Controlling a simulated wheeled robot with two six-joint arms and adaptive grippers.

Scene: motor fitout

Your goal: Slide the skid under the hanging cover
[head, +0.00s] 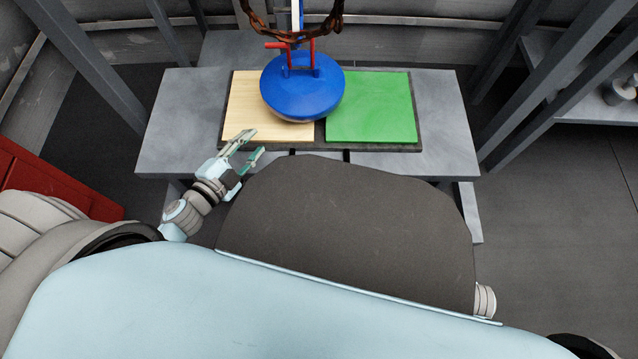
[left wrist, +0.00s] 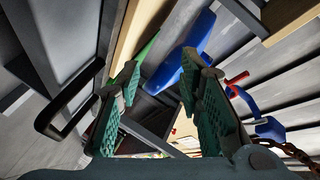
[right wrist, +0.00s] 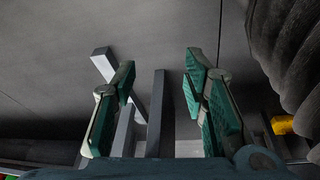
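The skid (head: 320,136) looks like a dark board on the grey table, with a wooden panel (head: 255,105) left and a green panel (head: 372,107) right. The blue cover (head: 302,88) hangs by its red bracket above the panels' inner edges; it also shows in the left wrist view (left wrist: 184,58). A black loop handle (left wrist: 62,112) shows in the left wrist view; two dark bars at the board's front run behind my body. My left gripper (head: 250,147) is open and empty by the board's front left corner. My right gripper (right wrist: 160,98) is open and empty, hidden in the head view.
A rusty chain (head: 292,32) hangs above the cover. The grey table (head: 180,125) has free room on both sides of the board. Grey posts (head: 555,85) stand at the right, and a red box (head: 55,185) is at the left.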

